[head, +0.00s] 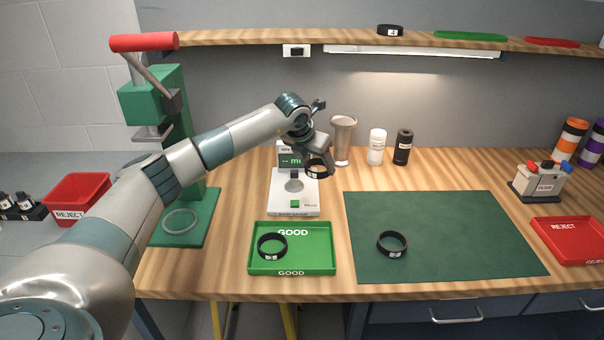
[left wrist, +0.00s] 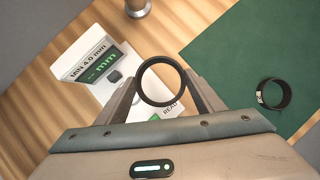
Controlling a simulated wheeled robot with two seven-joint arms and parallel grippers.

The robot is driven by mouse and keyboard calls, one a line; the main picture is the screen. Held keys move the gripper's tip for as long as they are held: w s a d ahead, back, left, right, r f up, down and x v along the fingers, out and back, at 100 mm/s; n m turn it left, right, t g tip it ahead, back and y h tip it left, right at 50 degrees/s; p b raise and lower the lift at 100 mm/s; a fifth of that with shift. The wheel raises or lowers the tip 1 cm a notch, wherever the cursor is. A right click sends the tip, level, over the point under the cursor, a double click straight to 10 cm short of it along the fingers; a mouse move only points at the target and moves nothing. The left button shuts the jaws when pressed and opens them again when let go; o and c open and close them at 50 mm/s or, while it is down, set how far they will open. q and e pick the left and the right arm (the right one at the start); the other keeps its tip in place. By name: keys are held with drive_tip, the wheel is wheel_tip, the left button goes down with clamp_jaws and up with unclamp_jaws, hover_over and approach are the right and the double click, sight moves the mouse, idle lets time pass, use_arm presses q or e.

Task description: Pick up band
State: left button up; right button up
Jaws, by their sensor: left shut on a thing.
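My left gripper (head: 315,158) is shut on a black band (head: 316,175) with a white label, held in the air near the gauge. The held band also shows as an upright ring between the fingers in the left wrist view (left wrist: 161,104). The white gauge (head: 293,207) with a green display stands beneath and beside it; the wrist view shows "MIN 4.0 mm" on the gauge (left wrist: 85,65). A second black band (head: 392,253) lies on the green mat (head: 450,225). A third black band (head: 272,256) lies in the green GOOD tray (head: 315,262). My right gripper is out of view.
A green press (head: 160,100) with a red handle stands at left, a clear ring (head: 181,222) on its base. A metal cup (head: 342,140) and two bottles stand behind. A red REJECT tray (head: 565,240) is at right. A shelf (head: 340,36) overhangs the back. Most of the mat is clear.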

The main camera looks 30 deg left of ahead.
use_arm(q)
drive_tip(key=shift+d+r+b, duration=0.2)
drive_tip(key=shift+d+r, duration=0.3)
drive_tip(key=shift+d, duration=0.3)
drive_tip(key=shift+d+r+b, duration=0.2)
drive_tip(key=shift+d+r, duration=0.3)
drive_tip(key=shift+d, duration=0.25)
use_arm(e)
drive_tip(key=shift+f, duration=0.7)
use_arm(q)
drive_tip(key=shift+f, duration=0.1)
